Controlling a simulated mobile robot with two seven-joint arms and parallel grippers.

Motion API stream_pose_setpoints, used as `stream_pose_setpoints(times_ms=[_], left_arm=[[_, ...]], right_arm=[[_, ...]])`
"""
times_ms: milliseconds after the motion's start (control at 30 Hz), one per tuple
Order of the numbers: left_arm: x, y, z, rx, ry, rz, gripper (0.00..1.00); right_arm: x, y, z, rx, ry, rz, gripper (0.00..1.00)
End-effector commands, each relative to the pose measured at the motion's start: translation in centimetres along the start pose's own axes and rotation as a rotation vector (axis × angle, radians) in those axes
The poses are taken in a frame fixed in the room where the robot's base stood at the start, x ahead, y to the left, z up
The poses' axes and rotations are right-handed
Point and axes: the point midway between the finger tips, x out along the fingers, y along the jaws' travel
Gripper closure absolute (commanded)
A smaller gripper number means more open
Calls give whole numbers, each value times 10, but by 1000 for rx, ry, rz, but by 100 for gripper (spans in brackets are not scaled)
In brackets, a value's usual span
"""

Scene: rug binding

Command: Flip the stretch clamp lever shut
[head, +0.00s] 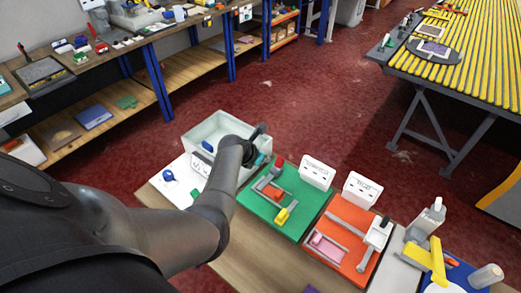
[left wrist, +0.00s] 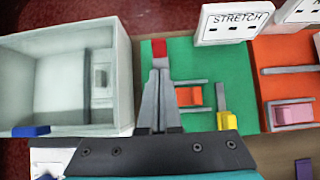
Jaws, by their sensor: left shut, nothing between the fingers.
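The stretch clamp stands on a green board (head: 262,212), behind which is a white sign reading STRETCH (left wrist: 235,22). Its red lever tip (head: 278,161) stands at the board's back edge; in the left wrist view the red tip (left wrist: 159,48) shows just beyond my fingertips. I cannot tell whether they touch. An orange-red block (left wrist: 190,96) sits between grey bars, with a yellow block (left wrist: 227,121) to its right. My left gripper (left wrist: 160,66) is shut and empty over the board's left side. My right gripper is not in view.
A pale grey bin (left wrist: 65,85) stands left of the green board. An orange board (head: 340,262) with a pink block lies to the right, with its own white sign (head: 362,189). A spray bottle (head: 427,218) and yellow tool (head: 430,260) stand further right.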

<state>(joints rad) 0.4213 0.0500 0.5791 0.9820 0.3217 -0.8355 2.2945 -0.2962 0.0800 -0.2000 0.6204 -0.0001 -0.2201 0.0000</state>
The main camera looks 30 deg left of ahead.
Motion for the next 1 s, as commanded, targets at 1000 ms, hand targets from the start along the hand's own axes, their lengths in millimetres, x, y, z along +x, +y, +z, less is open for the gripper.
stream_pose_setpoints(times_ms=[1000], left_arm=[[-52,0,18,-1,1,1,100]], right_arm=[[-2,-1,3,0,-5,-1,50]])
